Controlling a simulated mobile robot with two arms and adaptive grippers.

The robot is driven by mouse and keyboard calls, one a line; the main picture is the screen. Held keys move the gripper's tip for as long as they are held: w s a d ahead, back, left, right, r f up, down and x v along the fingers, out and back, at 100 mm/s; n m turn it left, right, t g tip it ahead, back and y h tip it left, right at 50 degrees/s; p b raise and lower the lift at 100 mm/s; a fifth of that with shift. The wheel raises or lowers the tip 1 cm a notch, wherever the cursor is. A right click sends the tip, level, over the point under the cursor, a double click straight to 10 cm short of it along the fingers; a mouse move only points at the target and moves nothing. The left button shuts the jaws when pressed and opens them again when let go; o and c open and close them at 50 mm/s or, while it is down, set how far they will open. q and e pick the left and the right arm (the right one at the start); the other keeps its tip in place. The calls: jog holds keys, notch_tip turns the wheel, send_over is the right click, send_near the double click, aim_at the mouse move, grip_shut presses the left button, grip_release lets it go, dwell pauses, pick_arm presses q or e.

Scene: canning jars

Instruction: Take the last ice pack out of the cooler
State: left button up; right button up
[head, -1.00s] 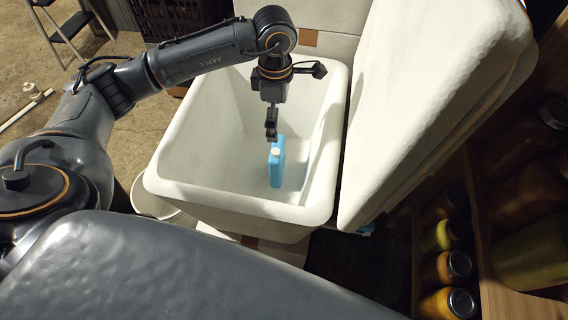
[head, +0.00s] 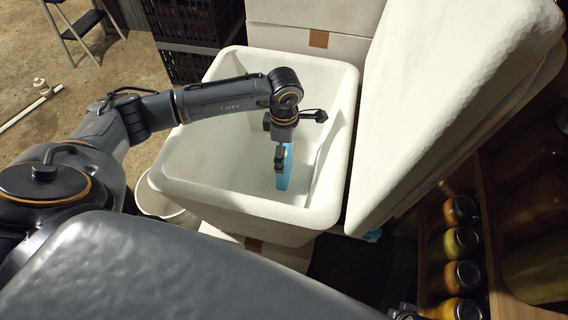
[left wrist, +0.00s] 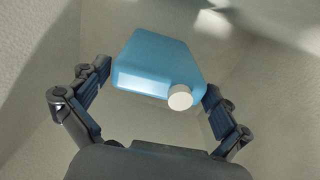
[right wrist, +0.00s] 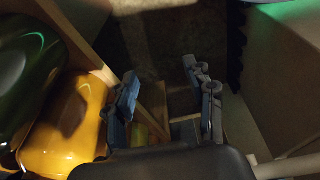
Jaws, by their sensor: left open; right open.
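The blue ice pack (head: 284,172) with a white cap stands upright inside the white cooler (head: 165,190). My left gripper (head: 280,158) reaches down into the cooler and overlaps the pack's top in the head view. In the left wrist view the ice pack (left wrist: 155,65) sits between the spread fingers of my left gripper (left wrist: 157,88), its cap toward the palm. The fingers are open; whether either touches the pack I cannot tell. My right gripper (right wrist: 160,78) is open and empty, away from the cooler, near jars.
The cooler's thick lid (head: 425,90) stands tilted open along the right side. Shelves with several jars (head: 462,241) are at lower right. A dark crate (head: 190,22) and white boxes (head: 290,38) stand behind the cooler. A yellow jar (right wrist: 65,125) is close to my right gripper.

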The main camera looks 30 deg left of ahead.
pick_arm(q)
jog(key=c, duration=1.5)
